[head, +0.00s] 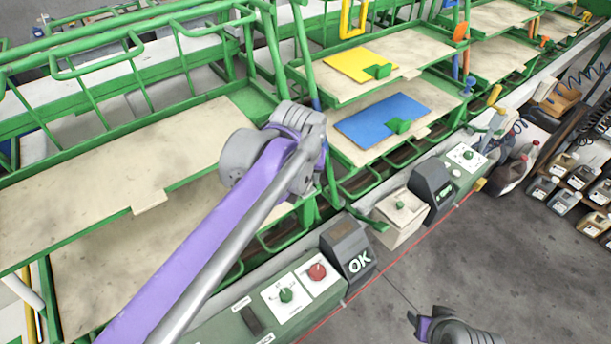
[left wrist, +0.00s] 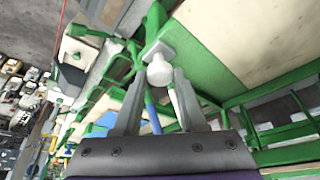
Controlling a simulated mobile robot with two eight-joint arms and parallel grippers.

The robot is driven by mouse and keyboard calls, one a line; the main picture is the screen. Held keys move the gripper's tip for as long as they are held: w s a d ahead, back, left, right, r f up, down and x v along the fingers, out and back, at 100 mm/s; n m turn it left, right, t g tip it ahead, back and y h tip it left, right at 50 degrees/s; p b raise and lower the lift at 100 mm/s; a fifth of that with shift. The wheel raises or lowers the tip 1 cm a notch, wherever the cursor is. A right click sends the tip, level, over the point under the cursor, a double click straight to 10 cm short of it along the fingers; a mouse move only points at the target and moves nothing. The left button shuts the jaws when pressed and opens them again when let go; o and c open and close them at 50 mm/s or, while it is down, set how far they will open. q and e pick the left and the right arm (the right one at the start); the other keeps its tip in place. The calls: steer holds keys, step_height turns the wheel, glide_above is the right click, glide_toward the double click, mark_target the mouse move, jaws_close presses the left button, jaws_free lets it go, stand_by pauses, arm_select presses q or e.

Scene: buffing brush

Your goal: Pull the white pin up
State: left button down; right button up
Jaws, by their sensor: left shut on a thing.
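In the left wrist view the white pin (left wrist: 160,73) has a rounded white head and sits at a green frame post. My left gripper (left wrist: 160,76) has its two grey fingers on either side of the pin's head and is shut on it. In the head view my purple left arm reaches over the green rack, and its wrist hides the fingers and the pin.
Green-framed racks with pale boards (head: 130,165) fill the left and middle. A yellow sheet (head: 360,64) and a blue sheet (head: 383,119) lie on boards to the right. A control panel (head: 285,296) and an OK box (head: 348,252) stand along the front edge.

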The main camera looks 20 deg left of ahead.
arm_select(q)
step_height(320, 180, up, 2)
steer(key=shift+w+r+p, duration=0.1)
steer(key=shift+p, duration=0.25)
steer(key=shift+c, duration=2.2)
jaws_free()
arm_select(e)
steer(key=shift+w+r, duration=0.3)
steer(key=shift+r, duration=0.5)
arm_select(q)
steer(key=v, duration=1)
steer(key=shift+r, duration=0.25)
arm_select(e)
steer(key=shift+w+r, duration=0.15)
steer(key=shift+r, duration=0.25)
